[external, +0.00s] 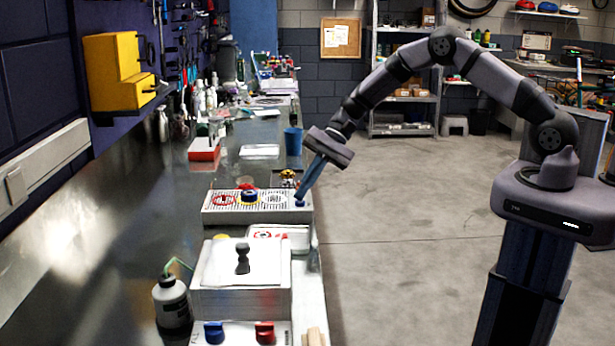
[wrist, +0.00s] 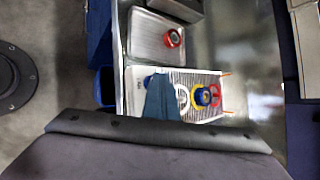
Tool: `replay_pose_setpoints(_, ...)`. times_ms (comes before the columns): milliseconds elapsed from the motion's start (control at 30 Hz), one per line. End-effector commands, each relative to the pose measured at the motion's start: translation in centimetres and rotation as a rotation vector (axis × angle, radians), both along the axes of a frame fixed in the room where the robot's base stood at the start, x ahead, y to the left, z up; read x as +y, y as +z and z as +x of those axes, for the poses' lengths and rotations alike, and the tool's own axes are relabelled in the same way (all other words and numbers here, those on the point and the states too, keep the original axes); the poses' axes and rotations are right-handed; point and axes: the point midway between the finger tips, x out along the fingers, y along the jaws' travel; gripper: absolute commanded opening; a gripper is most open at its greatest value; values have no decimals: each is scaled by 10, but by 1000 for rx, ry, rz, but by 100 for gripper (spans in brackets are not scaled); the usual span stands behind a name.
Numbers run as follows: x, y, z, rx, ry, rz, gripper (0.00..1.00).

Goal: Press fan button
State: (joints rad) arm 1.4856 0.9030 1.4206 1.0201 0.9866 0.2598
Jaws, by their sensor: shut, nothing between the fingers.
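A flat white control panel (external: 222,214) lies on the bench near its right edge. It carries a large blue knob on a yellow base (external: 249,197), a red part behind it, and a small blue button (external: 300,204) at its right end. No readable label shows which control is the fan button. My gripper (external: 299,198) is shut and empty, pointing down at a slant with its tips at the small blue button; contact cannot be told. In the wrist view, the blue fingers (wrist: 160,98) partly cover this button (wrist: 148,80), and the blue-yellow knob (wrist: 203,97) stands to their right.
In front stands a white box (external: 238,297) with a black knob (external: 243,258), beside a bottle (external: 171,301). Blue (external: 214,332) and red (external: 265,332) knobs are at the bottom edge. The floor at right is open.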

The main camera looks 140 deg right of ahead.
Motion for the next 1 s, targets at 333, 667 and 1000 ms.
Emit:
replay_pose_setpoints(333, 1, -1, -1, 3, 0, 2, 0)
replay_pose_setpoints(667, 1, 6, -1, 3, 0, 2, 0)
replay_pose_setpoints(1000, 0, 10, 0, 2, 1, 1, 0)
